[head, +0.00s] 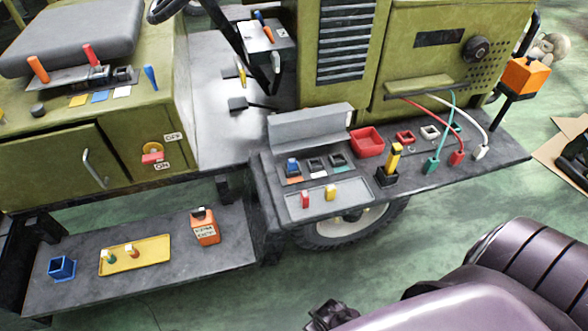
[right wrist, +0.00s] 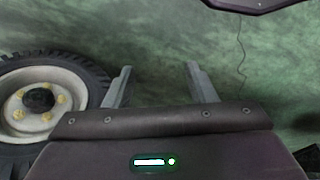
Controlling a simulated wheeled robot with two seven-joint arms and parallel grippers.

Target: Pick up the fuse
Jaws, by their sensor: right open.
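Small fuse-like blocks are at the grey fuse box (head: 310,128) in the head view; which one the task means is not clear. A blue block (head: 293,167) stands in the left socket, and two sockets beside it look empty. A red block (head: 305,199) and a yellow block (head: 330,192) stand in the shallow grey tray (head: 352,195) in front. My right gripper (right wrist: 158,67) is open, with nothing between its fingers in the right wrist view. In the head view, my right arm is low at the right, apart from the blocks. My left gripper is not in view.
A red bin (head: 367,141), a yellow-handled switch (head: 393,160) and coloured cable plugs (head: 457,157) share the right shelf. A wheel (right wrist: 38,100) is beside my right gripper.

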